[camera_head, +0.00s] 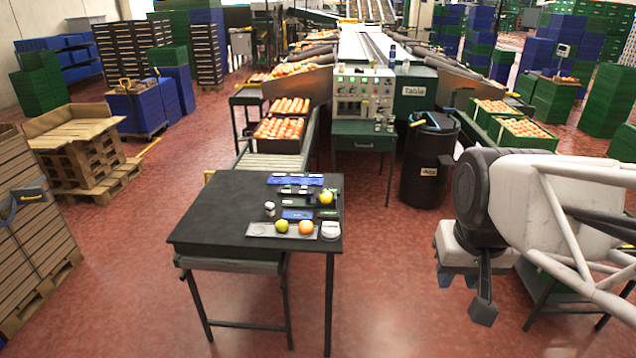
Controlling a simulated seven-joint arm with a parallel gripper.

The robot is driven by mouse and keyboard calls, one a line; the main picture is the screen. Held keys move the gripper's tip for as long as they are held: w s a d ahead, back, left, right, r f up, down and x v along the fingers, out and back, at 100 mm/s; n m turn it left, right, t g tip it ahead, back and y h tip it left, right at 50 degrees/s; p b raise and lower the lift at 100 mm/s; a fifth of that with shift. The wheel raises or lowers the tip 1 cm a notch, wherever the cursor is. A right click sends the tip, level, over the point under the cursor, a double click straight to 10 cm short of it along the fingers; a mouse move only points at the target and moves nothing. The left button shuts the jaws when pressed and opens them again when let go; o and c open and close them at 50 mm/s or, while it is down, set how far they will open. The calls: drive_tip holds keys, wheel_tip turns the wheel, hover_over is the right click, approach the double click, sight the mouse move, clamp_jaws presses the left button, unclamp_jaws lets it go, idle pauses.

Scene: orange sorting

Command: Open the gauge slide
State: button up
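A dark table (215,210) stands left of the middle. Small tools lie near its right side, too small to tell for sure which is the gauge slide. A dark bar-like tool with pale parts (297,191) lies behind a blue flat piece (297,215); a blue strip with dark gaps (295,179) lies at the back. A yellow fruit (326,198) sits at the right end of the dark tool. My gripper (466,290) hangs at the right, beyond the table's right edge, pointing down and apart from everything on it. Its finger gap is unclear.
A grey strip (258,230) at the table's front bears a green fruit (281,227) and an orange (306,227); a white round item (330,230) sits beside them. A black bin (428,160) and control panel (362,95) stand behind. The table's left half is clear.

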drive_tip(key=w+a+r, duration=0.2)
drive_tip(key=w+r, duration=0.2)
drive_tip(key=w, duration=0.8)
drive_tip(key=g, duration=0.3)
hover_over(308, 192)
drive_tip(key=f, duration=3.3)
drive_tip(key=shift+s+d+f, duration=0.1)
drive_tip(key=shift+d+f, duration=0.1)
drive_tip(key=shift+d, duration=0.05)
drive_tip(key=shift+a+f, duration=0.2)
drive_tip(key=shift+f, duration=0.15)
drive_tip(key=shift+f, duration=0.1)
